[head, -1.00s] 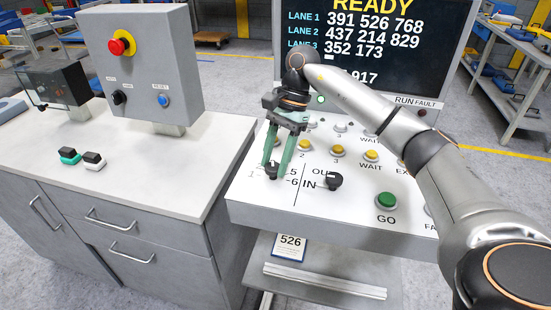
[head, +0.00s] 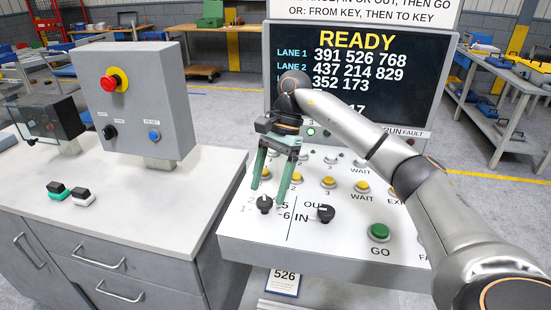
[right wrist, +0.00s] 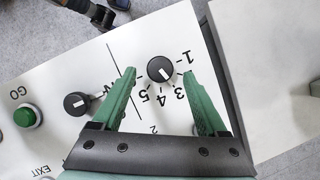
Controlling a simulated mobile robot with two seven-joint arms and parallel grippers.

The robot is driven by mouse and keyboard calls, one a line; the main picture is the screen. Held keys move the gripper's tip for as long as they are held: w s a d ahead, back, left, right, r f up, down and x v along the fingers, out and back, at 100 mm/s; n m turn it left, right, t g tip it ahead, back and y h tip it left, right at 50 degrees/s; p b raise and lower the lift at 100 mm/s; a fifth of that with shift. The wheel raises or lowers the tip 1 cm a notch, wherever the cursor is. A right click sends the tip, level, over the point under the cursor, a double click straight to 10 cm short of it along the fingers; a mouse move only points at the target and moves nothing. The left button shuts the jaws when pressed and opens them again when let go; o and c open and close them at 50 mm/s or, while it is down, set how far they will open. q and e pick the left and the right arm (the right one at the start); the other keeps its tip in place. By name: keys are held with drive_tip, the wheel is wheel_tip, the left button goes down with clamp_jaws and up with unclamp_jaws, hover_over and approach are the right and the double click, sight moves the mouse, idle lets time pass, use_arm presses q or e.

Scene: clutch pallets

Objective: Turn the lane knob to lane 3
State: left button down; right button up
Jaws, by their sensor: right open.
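The lane knob (head: 264,204) is a round black knob at the left of the white sloping panel. It also shows in the right wrist view (right wrist: 160,68), ringed by printed digits, with a white mark on its lower right side toward the 3. I cannot tell the exact setting. My right gripper (head: 267,195) has green fingers and is open just above the knob. In the right wrist view the fingertips (right wrist: 159,74) are on either side of the knob, apart from it and holding nothing. My left gripper is out of view.
The black IN/OUT knob (head: 326,213) is just right of the lane knob. The green GO button (head: 379,232) and several yellow buttons are nearby. The screen (head: 365,75) behind reads READY. A grey control box (head: 135,100) stands on the cabinet at left.

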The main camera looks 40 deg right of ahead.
drive_tip(key=s+p+v, duration=0.1)
drive_tip(key=p+v, duration=0.1)
drive_tip(key=v, duration=0.8)
drive_tip(key=shift+w+r, duration=0.2)
drive_tip(key=shift+w, duration=0.3)
drive_tip(key=shift+s+f, duration=0.1)
